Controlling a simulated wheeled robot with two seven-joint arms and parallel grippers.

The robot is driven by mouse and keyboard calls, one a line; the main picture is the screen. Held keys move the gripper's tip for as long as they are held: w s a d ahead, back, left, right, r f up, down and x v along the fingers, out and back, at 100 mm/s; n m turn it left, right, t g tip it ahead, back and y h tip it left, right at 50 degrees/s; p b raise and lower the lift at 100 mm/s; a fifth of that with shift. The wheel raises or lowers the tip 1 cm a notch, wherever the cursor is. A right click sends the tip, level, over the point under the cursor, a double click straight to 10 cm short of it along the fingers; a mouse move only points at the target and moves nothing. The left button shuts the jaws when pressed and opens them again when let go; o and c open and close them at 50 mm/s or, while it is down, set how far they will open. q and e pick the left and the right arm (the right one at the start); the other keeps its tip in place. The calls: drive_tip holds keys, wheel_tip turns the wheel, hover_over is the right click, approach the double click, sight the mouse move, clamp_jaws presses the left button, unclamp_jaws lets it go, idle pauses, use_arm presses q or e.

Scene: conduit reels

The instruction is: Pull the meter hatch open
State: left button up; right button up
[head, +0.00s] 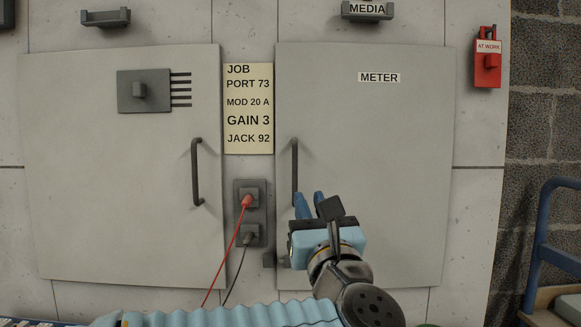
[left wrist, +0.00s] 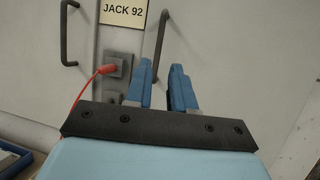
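The meter hatch (head: 375,170) is the grey right-hand door, labelled METER (head: 379,77), and looks shut. Its dark upright bar handle (head: 294,165) is near its left edge. My left gripper (head: 309,198) is open and empty, its blue fingers pointing up toward the hatch by the handle's lower end. In the left wrist view, the handle (left wrist: 161,38) runs down to the gap between the fingertips (left wrist: 161,72). I cannot tell whether the handle's lower end lies between the fingers or behind them. My right gripper is not in view.
A second grey door (head: 110,200) with its own handle (head: 196,172) is on the left. Between the doors are a job card (head: 248,108) and a socket plate (head: 238,213) with red (head: 223,255) and black leads hanging down. A red AT WORK box (head: 487,62) hangs right.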

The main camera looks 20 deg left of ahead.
sight(296, 167)
use_arm(q)
drive_tip(key=p+x, duration=0.3)
drive_tip(key=x, duration=0.9)
drive_tip(key=shift+w+a+r, duration=0.2)
drive_tip(key=shift+r, duration=0.05)
drive_tip(key=shift+w+a, duration=0.15)
drive_tip(key=shift+w, duration=0.15)
drive_tip(key=shift+c, duration=0.3)
clamp_jaws()
